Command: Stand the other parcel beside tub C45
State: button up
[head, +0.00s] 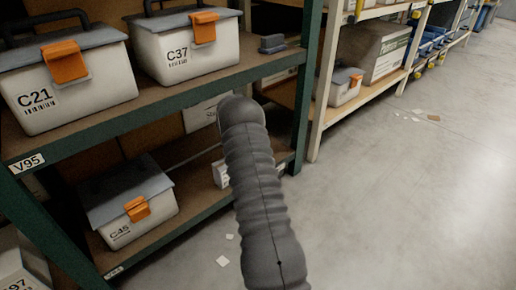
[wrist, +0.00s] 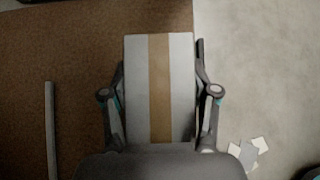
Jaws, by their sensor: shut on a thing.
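Tub C45 (head: 128,205) is a white tub with a grey lid and an orange latch, on the lower shelf at the left of the head view. In the wrist view my gripper (wrist: 160,80) is shut on a pale parcel (wrist: 181,90) with a brown tape stripe, one finger along each side. The parcel is over or on the brown shelf board; I cannot tell if it touches. In the head view my arm hides the gripper. A small white box face (head: 220,174) shows just left of the arm, right of C45; I cannot tell which parcel it is.
Tubs C21 (head: 68,85) and C37 (head: 188,48) stand on the upper shelf (head: 150,104), above the lower bay. A green rack post (head: 308,80) stands right of my arm. Paper scraps (wrist: 248,152) lie on the open concrete floor (head: 410,190).

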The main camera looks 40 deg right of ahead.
jog(key=shift+f, duration=1.7)
jog(key=shift+f+b, duration=0.15)
jog(key=shift+b, duration=0.2)
jog(key=o, duration=1.5)
jog(key=shift+r, duration=0.3)
jog(key=p+v, duration=0.1)
jog(key=v, duration=0.6)
jog(key=shift+a, duration=0.2)
